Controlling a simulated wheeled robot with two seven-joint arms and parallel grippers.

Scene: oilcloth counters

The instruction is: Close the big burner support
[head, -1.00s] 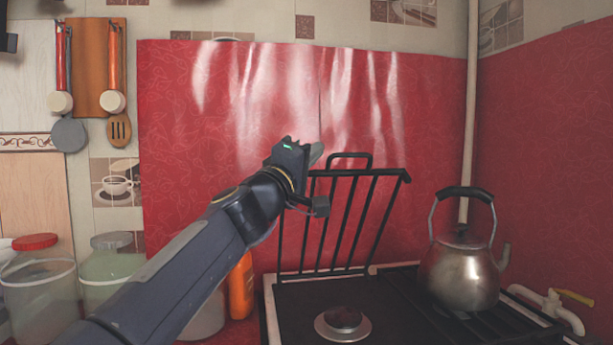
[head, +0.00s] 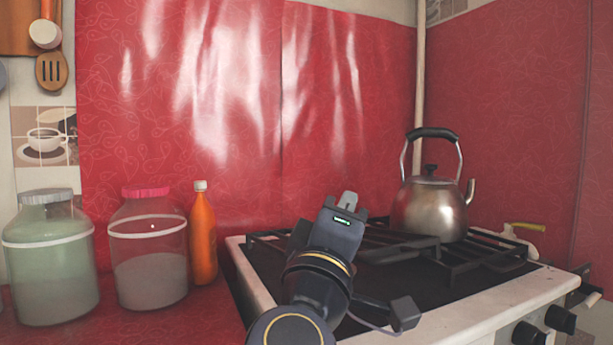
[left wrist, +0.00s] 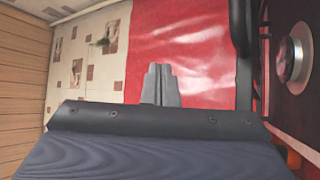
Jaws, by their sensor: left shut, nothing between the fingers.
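The big burner support (head: 405,249), a black barred grate, lies flat or nearly flat over the left part of the stove top (head: 262,290) in the head view. My left gripper and forearm hide its middle, so I cannot tell whether it rests fully down. My left gripper (head: 349,200) is shut and empty, in front of and over the grate in the picture. In the left wrist view its two fingers (left wrist: 160,86) are pressed together. A round burner (left wrist: 292,60) shows at the right edge there, beside a dark bar. My right gripper is out of view.
A steel kettle (head: 432,207) stands on the grate at the right of the stove. Left of the stove are an orange bottle (head: 203,238) and two lidded jars, one pink-lidded (head: 150,255), one green (head: 50,265). Red oilcloth (head: 240,120) covers the wall behind.

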